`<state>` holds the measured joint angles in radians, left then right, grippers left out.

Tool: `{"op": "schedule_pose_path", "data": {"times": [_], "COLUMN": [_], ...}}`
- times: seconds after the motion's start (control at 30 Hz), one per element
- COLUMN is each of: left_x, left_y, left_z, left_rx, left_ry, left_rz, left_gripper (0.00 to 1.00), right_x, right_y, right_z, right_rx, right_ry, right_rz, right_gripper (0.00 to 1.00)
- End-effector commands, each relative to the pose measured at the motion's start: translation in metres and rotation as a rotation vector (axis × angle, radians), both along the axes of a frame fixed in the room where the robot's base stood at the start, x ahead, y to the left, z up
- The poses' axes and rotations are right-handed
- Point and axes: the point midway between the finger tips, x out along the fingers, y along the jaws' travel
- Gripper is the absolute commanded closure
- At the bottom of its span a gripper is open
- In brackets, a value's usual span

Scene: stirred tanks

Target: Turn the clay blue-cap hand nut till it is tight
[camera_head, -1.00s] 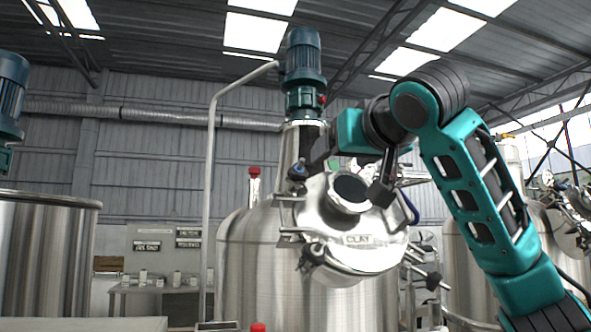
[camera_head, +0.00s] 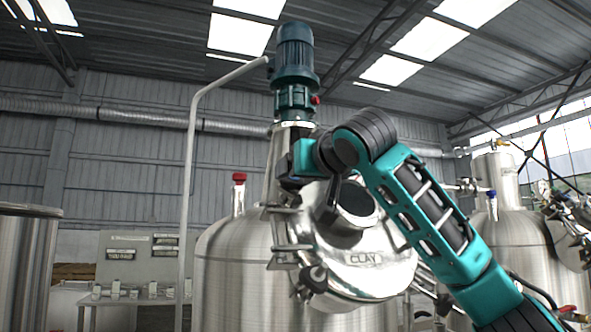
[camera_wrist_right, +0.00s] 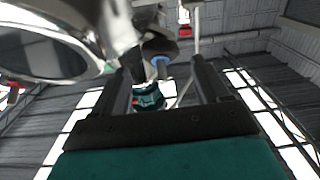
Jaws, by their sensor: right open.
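The clay tank's lid (camera_head: 352,262), a steel hatch labelled CLAY with a round sight port (camera_head: 357,203), sits on the tank's upper front. In the right wrist view, a dark hand nut with a blue cap (camera_wrist_right: 160,66) shows between the two fingers of my right gripper (camera_wrist_right: 162,64). The fingers stand open, with a gap on both sides of the nut. I cannot tell how deep the nut is between them. In the head view, my right gripper (camera_head: 318,198) is at the lid's upper left and hides the blue-cap nut. My left gripper is not in view.
The lid's port rim (camera_wrist_right: 95,35) is close to one finger in the wrist view. A motor (camera_head: 296,60) stands on the tank top. A grey pipe (camera_head: 190,160) rises at left. A red-capped fitting (camera_head: 239,190) stands on the tank. Another tank (camera_head: 500,215) is at right.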

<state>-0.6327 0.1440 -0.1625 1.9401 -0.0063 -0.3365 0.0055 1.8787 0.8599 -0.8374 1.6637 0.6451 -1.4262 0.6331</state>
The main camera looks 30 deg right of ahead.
Motion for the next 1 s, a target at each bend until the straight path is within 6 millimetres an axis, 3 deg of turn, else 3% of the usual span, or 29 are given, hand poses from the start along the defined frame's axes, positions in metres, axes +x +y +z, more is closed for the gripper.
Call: {"op": "schedule_pose_path", "data": {"times": [0.23, 0.63, 1.0], "left_x": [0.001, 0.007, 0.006], "left_y": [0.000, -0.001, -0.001], "left_z": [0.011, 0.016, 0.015], "left_rx": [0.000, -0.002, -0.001], "left_ry": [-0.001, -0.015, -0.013], "left_rz": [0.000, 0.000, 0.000], "left_gripper": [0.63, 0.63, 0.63], "right_x": [0.033, 0.040, 0.040], "right_y": [-0.008, -0.009, -0.009], "right_z": [0.001, 0.000, 0.000], "right_rx": [0.000, -0.001, -0.001], "right_ry": [0.001, -0.001, -0.001], "right_rz": [-0.002, 0.000, 0.000], "right_gripper": [0.25, 0.25, 0.61]}}
